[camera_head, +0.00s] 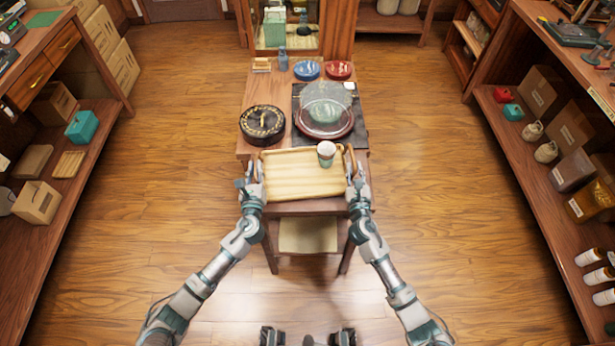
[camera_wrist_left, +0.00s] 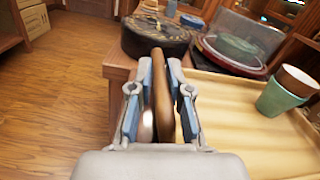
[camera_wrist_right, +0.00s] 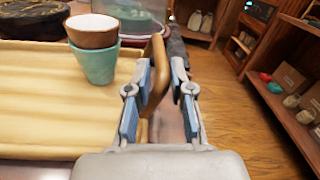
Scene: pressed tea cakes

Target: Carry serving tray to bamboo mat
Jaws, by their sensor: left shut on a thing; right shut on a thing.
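The pale wooden serving tray (camera_head: 295,178) is level at the table's front end. Whether it rests on the tabletop or is just above it, I cannot tell. A green cup with a brown upper part (camera_head: 326,153) stands upright at its far right corner. My left gripper (camera_head: 254,175) is shut on the tray's left handle (camera_wrist_left: 185,105). My right gripper (camera_head: 354,172) is shut on the right handle (camera_wrist_right: 156,78). A dark flat mat (camera_head: 358,135) lies behind the tray, under a clear dome; I cannot tell if it is bamboo.
A dark round tea cake (camera_head: 262,124) sits behind the tray's left side. The clear dome (camera_head: 326,108) stands behind its right side. Blue (camera_head: 307,70) and red (camera_head: 339,70) dishes are at the back. Shelves line both sides; the floor beside the table is clear.

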